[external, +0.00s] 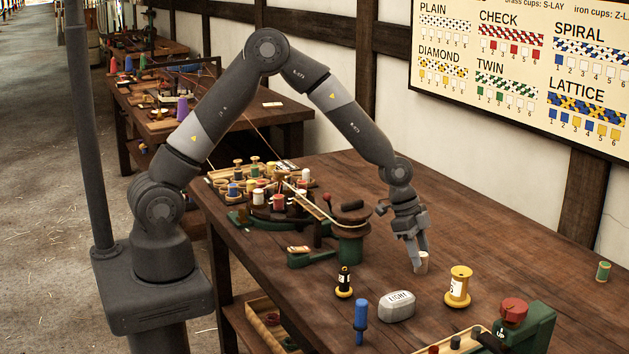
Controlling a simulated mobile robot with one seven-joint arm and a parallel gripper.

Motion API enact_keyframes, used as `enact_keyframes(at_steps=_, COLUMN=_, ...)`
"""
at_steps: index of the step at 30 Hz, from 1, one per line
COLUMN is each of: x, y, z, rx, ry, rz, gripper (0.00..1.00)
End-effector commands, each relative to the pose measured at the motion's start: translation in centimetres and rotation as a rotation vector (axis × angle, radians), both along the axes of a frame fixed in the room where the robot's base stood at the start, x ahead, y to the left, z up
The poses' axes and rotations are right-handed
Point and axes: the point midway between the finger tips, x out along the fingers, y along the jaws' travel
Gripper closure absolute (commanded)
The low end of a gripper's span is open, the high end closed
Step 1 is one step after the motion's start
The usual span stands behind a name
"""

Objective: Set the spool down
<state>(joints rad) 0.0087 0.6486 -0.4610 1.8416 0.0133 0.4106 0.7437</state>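My gripper (417,262) points down over the middle of the wooden table.
A grey block marked "LIGHT" (397,306), a black-and-yellow bobbin (344,281) and a blue-handled tool (361,322) are in front. A green braiding stand (350,245) and a carousel of spools (275,200) are left. The table's (520,240) right side is largely clear.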

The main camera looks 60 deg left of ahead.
Motion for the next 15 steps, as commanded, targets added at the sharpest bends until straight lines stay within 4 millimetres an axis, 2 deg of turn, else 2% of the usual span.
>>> enact_keyframes(at_steps=1, x=0.00, y=0.00, z=0.02, rx=0.000, ry=0.000, rz=0.000, gripper=0.59)
enact_keyframes(at_steps=5, x=0.00, y=0.00, z=0.02, rx=0.000, ry=0.000, rz=0.000, gripper=0.49)
enact_keyframes(at_steps=15, x=-0.01, y=0.13, z=0.69, rx=-0.001, ry=-0.001, rz=0.001, gripper=0.49)
